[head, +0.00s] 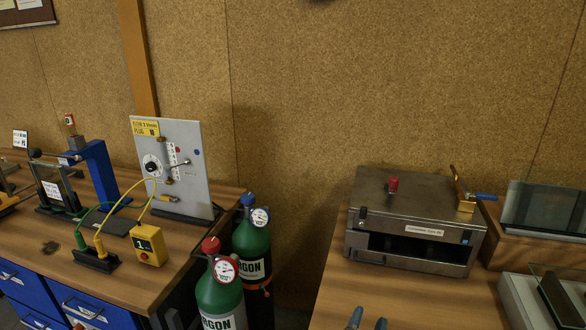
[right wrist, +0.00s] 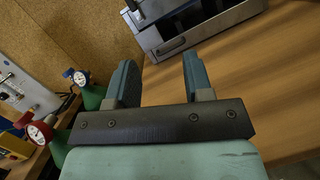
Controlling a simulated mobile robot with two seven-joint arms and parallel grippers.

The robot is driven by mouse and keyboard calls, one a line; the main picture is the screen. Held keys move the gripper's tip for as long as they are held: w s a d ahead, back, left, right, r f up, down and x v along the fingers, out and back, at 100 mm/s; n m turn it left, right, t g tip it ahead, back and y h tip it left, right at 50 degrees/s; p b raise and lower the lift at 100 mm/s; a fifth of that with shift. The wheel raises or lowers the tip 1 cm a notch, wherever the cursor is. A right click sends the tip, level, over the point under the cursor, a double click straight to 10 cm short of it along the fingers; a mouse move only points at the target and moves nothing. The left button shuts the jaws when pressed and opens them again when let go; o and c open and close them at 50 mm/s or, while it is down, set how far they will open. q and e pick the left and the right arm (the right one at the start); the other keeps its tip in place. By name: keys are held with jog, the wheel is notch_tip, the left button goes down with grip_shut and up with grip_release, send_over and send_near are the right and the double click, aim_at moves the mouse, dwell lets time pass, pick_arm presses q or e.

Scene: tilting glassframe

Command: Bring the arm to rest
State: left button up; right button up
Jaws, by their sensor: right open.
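My right gripper (head: 367,320) shows only its two blue fingertips at the bottom edge of the head view, over the front of the right table. In the right wrist view the right gripper (right wrist: 155,80) is open, its two blue-grey fingers apart with nothing between them. It points toward the steel box (head: 415,222), which stands beyond the fingertips and also shows at the top of the right wrist view (right wrist: 195,25). The fingers look apart from the box. My left gripper is not in either view.
Two green argon bottles (head: 222,297) stand between the tables. The left bench (head: 185,243) bears a grey panel (head: 185,140), a blue frame (head: 99,170) and a yellow box (head: 149,246). Glass panes (head: 545,207) stand at the right. The right table's front (head: 420,295) is clear.

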jog(key=s+d+f+m+g, duration=0.6)
jog(key=s+d+m+g, duration=0.3)
jog(key=m, duration=0.4)
jog(key=s+d+r+m+g+y, duration=0.2)
jog(key=s+m+g+y, duration=0.4)
jog(key=s+m+y, duration=0.85)
pick_arm(q)
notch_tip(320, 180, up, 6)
jog(key=p, duration=0.6)
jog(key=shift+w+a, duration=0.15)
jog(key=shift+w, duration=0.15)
pick_arm(e)
jog(key=w+a+f+n+t+h, duration=0.2)
jog(key=a+f+n+t, duration=0.1)
jog(key=a+f+t, duration=0.4)
jog(key=shift+w+t+h, duration=0.3)
jog(key=shift+w+h, duration=0.05)
jog(key=shift+w, duration=0.05)
jog(key=shift+r, duration=0.1)
